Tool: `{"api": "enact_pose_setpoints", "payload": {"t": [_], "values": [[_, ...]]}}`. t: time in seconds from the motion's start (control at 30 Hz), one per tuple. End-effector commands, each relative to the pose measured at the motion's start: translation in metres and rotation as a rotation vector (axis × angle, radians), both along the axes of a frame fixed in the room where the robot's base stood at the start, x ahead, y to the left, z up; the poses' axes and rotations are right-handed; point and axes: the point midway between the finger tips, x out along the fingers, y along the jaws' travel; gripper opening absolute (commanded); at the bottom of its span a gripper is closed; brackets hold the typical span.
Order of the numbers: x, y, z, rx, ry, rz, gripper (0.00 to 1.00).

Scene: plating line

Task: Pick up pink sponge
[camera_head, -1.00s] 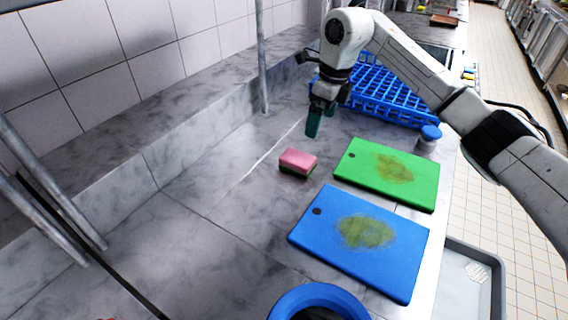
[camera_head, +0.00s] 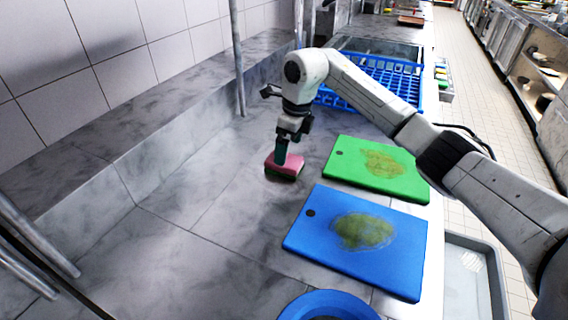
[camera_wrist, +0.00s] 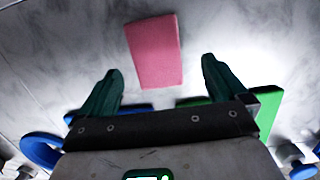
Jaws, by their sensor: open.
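The pink sponge (camera_head: 285,165) lies on the grey marbled counter, left of the green cutting board. It has a dark underside. In the wrist view the sponge (camera_wrist: 154,51) lies ahead of my gripper, centred a little left of the middle between the fingers. My gripper (camera_head: 281,158) points down at the sponge in the head view and hides part of it. In the wrist view my gripper (camera_wrist: 160,75) has its two green fingers wide apart with nothing between them. The sponge appears beyond the fingertips; I cannot tell the exact height gap.
A green cutting board (camera_head: 350,171) and a blue cutting board (camera_head: 325,251), both stained, lie right of the sponge. A blue rack (camera_head: 372,78) stands behind. A blue round container (camera_head: 300,308) is at the front. Counter left of the sponge is clear.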

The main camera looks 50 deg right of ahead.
Motion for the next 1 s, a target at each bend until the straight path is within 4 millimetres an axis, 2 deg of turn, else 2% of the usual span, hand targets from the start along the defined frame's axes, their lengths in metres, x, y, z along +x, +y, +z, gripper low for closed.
{"api": "enact_pose_setpoints", "payload": {"t": [0.4, 0.7, 1.0], "values": [[0.008, 0.008, -0.047, 0.001, 0.000, -0.001, 0.99], [0.009, 0.008, -0.051, 0.000, 0.000, 0.001, 0.98], [0.009, 0.008, -0.051, 0.000, 0.000, 0.000, 0.69]]}}
